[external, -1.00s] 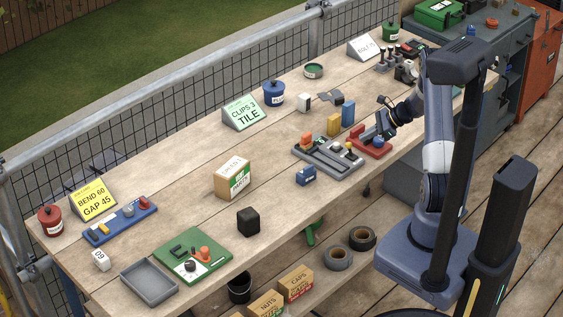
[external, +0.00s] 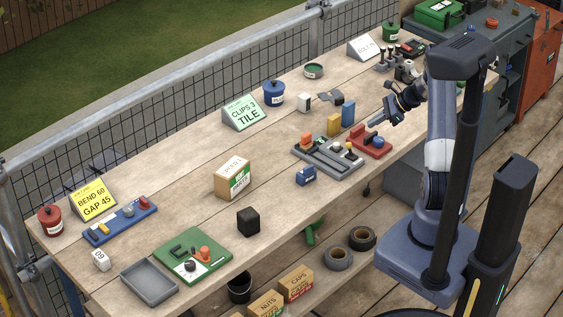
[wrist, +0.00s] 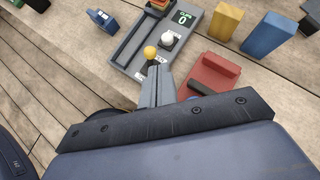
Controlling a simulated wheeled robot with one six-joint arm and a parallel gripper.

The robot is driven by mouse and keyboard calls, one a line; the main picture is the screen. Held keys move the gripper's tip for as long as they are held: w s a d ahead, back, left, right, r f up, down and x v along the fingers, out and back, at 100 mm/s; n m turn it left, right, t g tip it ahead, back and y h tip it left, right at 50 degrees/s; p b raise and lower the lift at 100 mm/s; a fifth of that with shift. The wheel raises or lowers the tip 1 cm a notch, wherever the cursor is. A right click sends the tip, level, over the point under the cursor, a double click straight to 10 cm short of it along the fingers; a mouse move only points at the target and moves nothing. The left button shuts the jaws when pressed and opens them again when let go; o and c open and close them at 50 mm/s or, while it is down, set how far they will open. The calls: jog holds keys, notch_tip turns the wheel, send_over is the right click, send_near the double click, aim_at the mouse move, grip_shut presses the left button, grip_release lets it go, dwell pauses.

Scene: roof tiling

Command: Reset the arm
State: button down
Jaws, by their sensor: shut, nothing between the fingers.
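My gripper (external: 375,122) is shut and empty. In the external view it hangs in the air above the red fixture (external: 372,146), close to the blue block (external: 348,112). In the wrist view my gripper (wrist: 158,80) shows as closed fingers pointing toward the grey fixture (wrist: 136,45), which carries a yellow ball knob and a white knob. The red fixture (wrist: 212,76) lies just right of the fingers there. A blue round knob sits on the red fixture in the external view; in the wrist view it is mostly hidden behind my gripper.
Yellow (external: 334,124) and blue blocks stand upright behind the fixtures. A small blue box (external: 306,176) lies in front of the grey fixture. A carton (external: 233,177), a black cube (external: 248,221) and a green board (external: 194,256) are farther left. Bare bench lies between them.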

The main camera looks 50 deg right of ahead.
jog(key=shift+t, duration=0.7)
jog(key=a+f+b, duration=0.1)
jog(key=f, duration=0.1)
jog(key=s+a+f+b, duration=0.1)
jog(key=f, duration=0.2)
jog(key=s+a+f+b, duration=0.1)
jog(key=f+b, duration=0.1)
jog(key=f, duration=0.1)
jog(key=shift+s+a+f, duration=0.15)
jog(key=shift+a+f, duration=0.05)
jog(key=shift+a, duration=0.15)
jog(key=s+d, duration=0.1)
jog(key=s+d+b, duration=0.1)
jog(key=shift+s+d, duration=0.2)
jog(key=shift+d, duration=0.15)
jog(key=s+d+r, duration=0.4)
jog(key=s+r, duration=0.2)
jog(key=r, duration=0.5)
jog(key=w+a+f+n+g, duration=0.1)
jog(key=w+a+n+g, duration=0.1)
jog(key=w+a+n, duration=0.2)
jog(key=w+a+f+n+g+b, duration=0.1)
jog(key=w+a+n, duration=0.3)
jog(key=w+a, duration=0.5)
jog(key=shift+a+f+n+g, duration=0.4)
jog(key=shift+f+g, duration=0.2)
jog(key=shift+g, duration=0.2)
